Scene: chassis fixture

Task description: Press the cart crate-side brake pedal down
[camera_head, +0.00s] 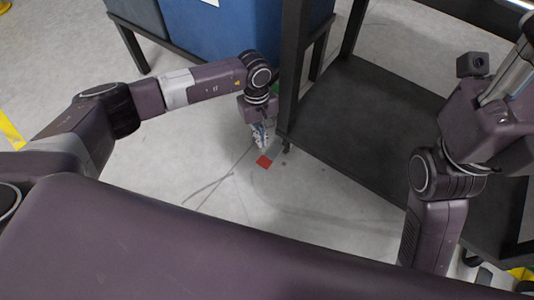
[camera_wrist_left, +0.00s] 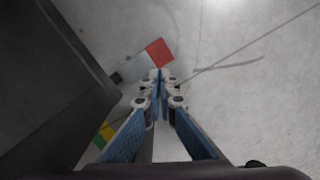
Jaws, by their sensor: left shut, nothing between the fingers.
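The red brake pedal pad (camera_head: 263,161) shows low over the floor at the near left corner of the dark cart (camera_head: 370,105). In the left wrist view the red pad (camera_wrist_left: 160,52) sits at the end of a pale grey lever that runs to the cart's dark edge. My left gripper (camera_head: 263,146) points down with its fingers shut and empty. Its fingertips (camera_wrist_left: 156,74) appear right beside the pad in both views; I cannot tell whether they touch it. My right arm shows at the right, but its fingers are not visible.
A blue crate (camera_head: 235,40) on a dark stand is behind my left arm. The cart's black upright (camera_head: 292,65) stands close to the right of my left gripper. The grey floor (camera_head: 200,180) left of the pedal is clear. Yellow tape (camera_head: 11,131) lies far left.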

